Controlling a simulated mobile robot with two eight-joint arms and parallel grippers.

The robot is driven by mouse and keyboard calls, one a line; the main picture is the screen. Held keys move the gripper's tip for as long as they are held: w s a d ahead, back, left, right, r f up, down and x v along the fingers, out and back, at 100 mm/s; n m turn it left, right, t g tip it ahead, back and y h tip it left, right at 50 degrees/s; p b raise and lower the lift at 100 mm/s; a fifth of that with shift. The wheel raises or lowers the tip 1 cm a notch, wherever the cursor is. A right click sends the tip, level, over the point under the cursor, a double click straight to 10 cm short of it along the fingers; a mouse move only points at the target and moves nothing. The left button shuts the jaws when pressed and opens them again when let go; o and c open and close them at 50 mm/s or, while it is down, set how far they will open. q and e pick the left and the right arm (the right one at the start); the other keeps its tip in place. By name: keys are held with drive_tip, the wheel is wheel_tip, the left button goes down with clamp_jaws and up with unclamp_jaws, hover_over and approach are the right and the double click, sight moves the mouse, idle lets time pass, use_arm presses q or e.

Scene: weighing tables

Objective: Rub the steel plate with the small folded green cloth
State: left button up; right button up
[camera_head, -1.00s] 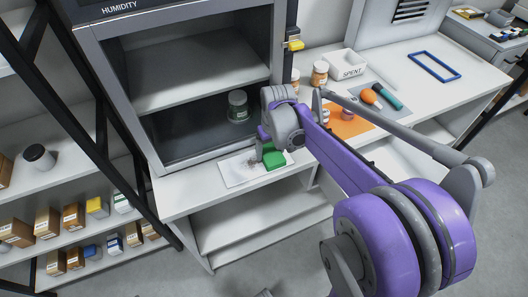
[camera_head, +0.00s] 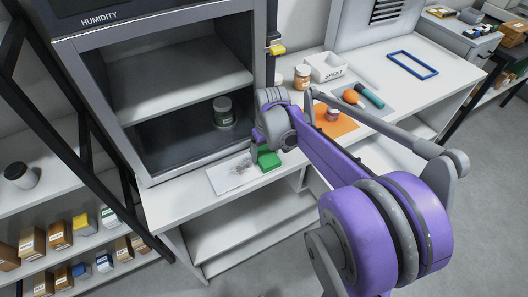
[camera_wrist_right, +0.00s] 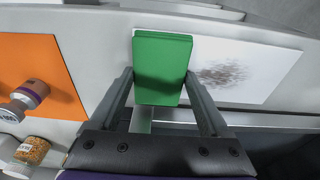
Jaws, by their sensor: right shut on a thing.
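The steel plate (camera_head: 222,181) lies flat on the table in front of the cabinet, pale with a dark speckled smudge. In the right wrist view, the plate (camera_wrist_right: 278,88) and its smudge show to the right of the cloth. My right gripper (camera_head: 260,146) is shut on the small folded green cloth (camera_head: 268,162), at the plate's right end. The cloth (camera_wrist_right: 162,60) sits between both fingers in the wrist view and covers part of the plate. Whether it presses on the plate is hard to tell. My left gripper is not in view.
A humidity cabinet (camera_head: 165,165) stands open behind the plate, with a dark-lidded jar (camera_head: 223,112) inside. To the right are an orange mat (camera_head: 343,130), an amber jar (camera_head: 302,78), a "SPENT" bin (camera_head: 328,68) and a blue frame (camera_head: 413,65). Shelves with boxes stand at left.

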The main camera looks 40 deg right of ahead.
sight(228, 174)
drive_tip(key=shift+a+f, duration=0.2)
drive_tip(key=shift+a, duration=0.15)
drive_tip(key=shift+c, duration=0.6)
drive_tip(key=shift+a, duration=0.3)
drive_tip(key=shift+w+a, duration=0.2)
drive_tip(key=shift+a, duration=0.55)
drive_tip(key=shift+w+a+r+p, duration=0.15)
drive_tip(key=shift+w+a, duration=0.1)
drive_tip(key=shift+a, duration=0.5)
drive_tip(key=shift+w+a+p, duration=0.15)
drive_tip(key=shift+w+a, duration=0.05)
drive_tip(key=shift+a, duration=0.5)
drive_tip(key=shift+w+a, duration=0.2)
drive_tip(key=shift+a, duration=0.7)
drive_tip(key=shift+w+a, duration=0.15)
drive_tip(key=shift+a, duration=0.75)
drive_tip(key=shift+w+a, duration=0.25)
drive_tip(key=shift+a, duration=0.6)
drive_tip(key=shift+w+a, duration=0.25)
drive_tip(key=shift+a, duration=0.55)
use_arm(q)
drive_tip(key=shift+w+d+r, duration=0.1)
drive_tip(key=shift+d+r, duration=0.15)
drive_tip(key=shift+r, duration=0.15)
